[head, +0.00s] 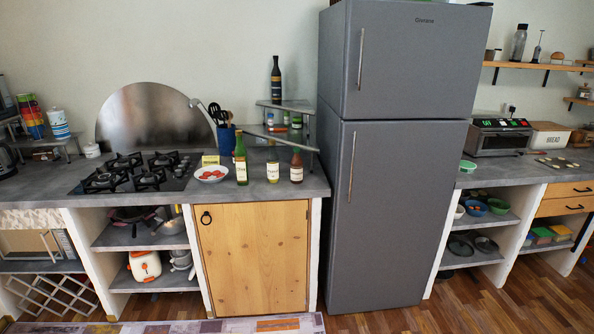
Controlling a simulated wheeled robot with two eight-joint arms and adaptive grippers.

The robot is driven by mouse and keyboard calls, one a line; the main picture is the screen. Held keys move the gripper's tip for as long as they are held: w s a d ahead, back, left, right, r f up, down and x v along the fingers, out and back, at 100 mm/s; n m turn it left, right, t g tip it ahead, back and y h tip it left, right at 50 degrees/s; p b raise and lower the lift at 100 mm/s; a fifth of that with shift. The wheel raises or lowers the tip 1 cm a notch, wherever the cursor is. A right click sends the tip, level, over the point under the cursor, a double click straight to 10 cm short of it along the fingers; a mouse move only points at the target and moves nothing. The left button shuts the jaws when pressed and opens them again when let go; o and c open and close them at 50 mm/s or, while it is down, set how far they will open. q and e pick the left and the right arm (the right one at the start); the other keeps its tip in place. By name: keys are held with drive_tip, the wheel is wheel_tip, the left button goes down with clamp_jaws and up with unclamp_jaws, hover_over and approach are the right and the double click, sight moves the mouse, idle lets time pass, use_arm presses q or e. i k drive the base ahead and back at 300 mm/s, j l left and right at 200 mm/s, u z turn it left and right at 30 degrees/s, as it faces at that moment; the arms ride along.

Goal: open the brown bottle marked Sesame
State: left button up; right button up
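A brown bottle (297,168) with a pale label stands upright on the grey counter (318,183), near its right end beside the fridge. Its label is too small to read, and I cannot make out its cap clearly. Two other bottles stand to its left: a pale yellowish bottle (272,168) close by, and a taller green bottle (241,162) further left. Neither of my grippers is in view, and nothing touches the brown bottle.
A grey fridge (384,200) rises right of the counter. A corner shelf (285,106) holding a dark bottle (276,80) stands behind the bottles. Open floor shows at lower right.

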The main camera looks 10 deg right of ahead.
sight(296, 161)
drive_tip(key=i+j+z, duration=0.15)
drive_tip(key=i+j, duration=0.3)
drive_tip(key=i+j+z, duration=0.15)
drive_tip(key=i+j, duration=0.3)
drive_tip(key=i+j+z, duration=0.15)
drive_tip(key=i+j, duration=0.2)
drive_tip(key=j, duration=0.35)
